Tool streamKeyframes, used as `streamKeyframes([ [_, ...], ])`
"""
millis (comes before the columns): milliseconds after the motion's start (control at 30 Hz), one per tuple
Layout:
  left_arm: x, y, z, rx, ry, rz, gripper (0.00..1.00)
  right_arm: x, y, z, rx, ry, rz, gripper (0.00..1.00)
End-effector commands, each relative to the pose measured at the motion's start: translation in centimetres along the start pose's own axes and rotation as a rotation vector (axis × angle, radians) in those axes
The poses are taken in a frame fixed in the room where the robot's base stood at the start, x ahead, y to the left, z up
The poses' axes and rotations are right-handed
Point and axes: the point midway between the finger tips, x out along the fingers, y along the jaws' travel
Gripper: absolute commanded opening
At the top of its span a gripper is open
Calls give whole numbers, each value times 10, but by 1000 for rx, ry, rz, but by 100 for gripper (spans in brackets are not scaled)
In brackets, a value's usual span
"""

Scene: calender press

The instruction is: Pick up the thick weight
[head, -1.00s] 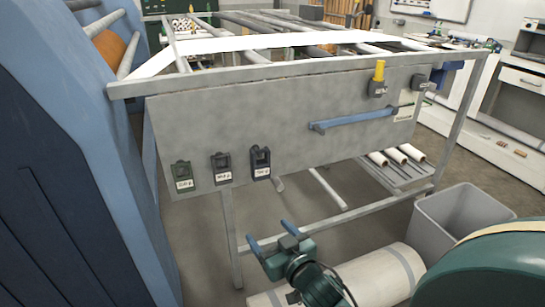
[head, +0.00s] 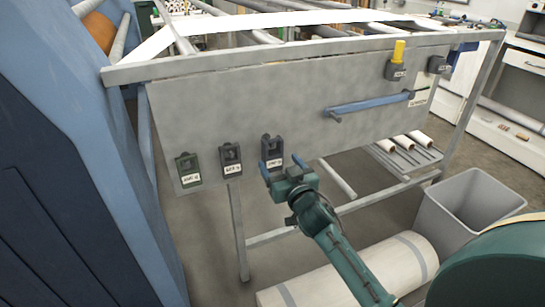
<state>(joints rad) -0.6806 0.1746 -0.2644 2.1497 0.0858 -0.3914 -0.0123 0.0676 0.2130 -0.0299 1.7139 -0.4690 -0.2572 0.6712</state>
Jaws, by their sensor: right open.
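Three small dark weight-like blocks with white labels hang in a row on the lower left of the grey panel (head: 230,110): a left one (head: 188,168), a middle one (head: 231,157) and a right one (head: 272,149). The labels are too small to read surely, so I cannot tell which is the thick weight. My right gripper (head: 282,166) is open and empty, its blue fingers at the lower edge of the right block in the picture. Whether they touch it I cannot tell. My left gripper is not in view.
A blue bar handle (head: 368,104) and a dark holder with a yellow piece (head: 397,58) are on the panel's right. A large pale roll (head: 390,270) lies on the floor below. A grey bin (head: 465,215) stands at the right, a blue machine (head: 70,150) at the left.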

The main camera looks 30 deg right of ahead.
Motion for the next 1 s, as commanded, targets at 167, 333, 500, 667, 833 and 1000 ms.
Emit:
streamKeyframes([
  [167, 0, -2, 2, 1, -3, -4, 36, 20, -3, 2, 1, 1, -1, 75],
  [333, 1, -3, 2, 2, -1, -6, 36, 44, -4, 5, 0, 0, 0, 75],
  [500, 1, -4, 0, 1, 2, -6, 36, 52, -4, 5, 0, 0, -1, 75],
  [667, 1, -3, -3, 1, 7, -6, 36, 52, -4, 5, 0, 0, -1, 75],
  [833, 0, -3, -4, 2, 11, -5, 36, 52, -4, 5, 0, 0, -1, 62],
  [1000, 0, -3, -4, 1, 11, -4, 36, 52, -4, 5, 0, -1, -1, 48],
])
